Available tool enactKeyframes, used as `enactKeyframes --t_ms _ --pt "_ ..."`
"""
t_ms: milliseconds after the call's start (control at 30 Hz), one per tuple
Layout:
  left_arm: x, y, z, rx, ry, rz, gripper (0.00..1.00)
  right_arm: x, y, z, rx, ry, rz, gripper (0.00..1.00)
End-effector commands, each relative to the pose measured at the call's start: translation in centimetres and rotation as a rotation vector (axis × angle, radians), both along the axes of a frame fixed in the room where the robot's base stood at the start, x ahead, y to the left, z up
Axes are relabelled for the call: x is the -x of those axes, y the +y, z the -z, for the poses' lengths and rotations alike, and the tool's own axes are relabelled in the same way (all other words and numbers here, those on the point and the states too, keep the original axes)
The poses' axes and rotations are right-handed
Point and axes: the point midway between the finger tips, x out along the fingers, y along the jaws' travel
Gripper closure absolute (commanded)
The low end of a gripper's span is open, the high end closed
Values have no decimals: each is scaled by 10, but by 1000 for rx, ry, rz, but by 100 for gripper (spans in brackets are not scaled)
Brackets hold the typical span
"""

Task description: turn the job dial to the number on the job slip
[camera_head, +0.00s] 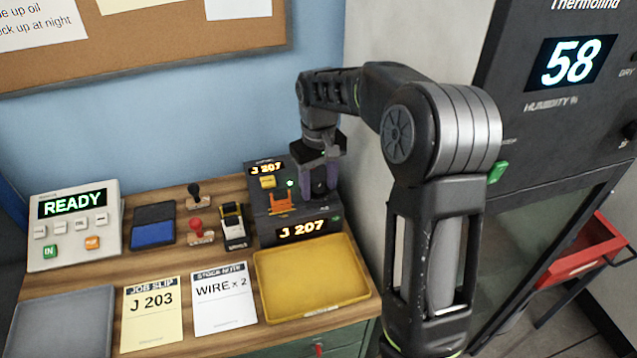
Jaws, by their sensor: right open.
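The job slip (153,314) is a yellow sheet on the bench and reads "J 203". The dark job machine (264,221) stands at the back right of the bench. Its front display (302,231) and its upper display both read "J 207". My right gripper (318,188) is over the right part of this machine, pointing down, with its jaws open. The job dial is not clearly visible; the gripper covers that part of the machine. I cannot tell whether the fingers touch it. My left gripper is not in view.
A yellow tray (311,277) lies in front of the machine, and a grey tray (62,325) at the front left. A white "READY" panel (76,229), an ink pad (153,226), stamps and a "WIRE x 2" stock note (224,299) occupy the bench. A dark cabinet (540,115) stands right.

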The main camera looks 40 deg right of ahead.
Motion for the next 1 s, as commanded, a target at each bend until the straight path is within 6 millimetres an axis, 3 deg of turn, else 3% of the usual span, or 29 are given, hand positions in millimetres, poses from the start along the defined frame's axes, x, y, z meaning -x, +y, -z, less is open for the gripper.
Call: enactKeyframes --t_ms 267,633,1000 --pt "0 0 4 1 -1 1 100 -1 0 -15 0 -3 0 50" --pt "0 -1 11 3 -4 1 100 -1 0 -71 0 -3 -1 50" --pt "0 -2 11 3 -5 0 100 0 0 -78 0 0 0 50"
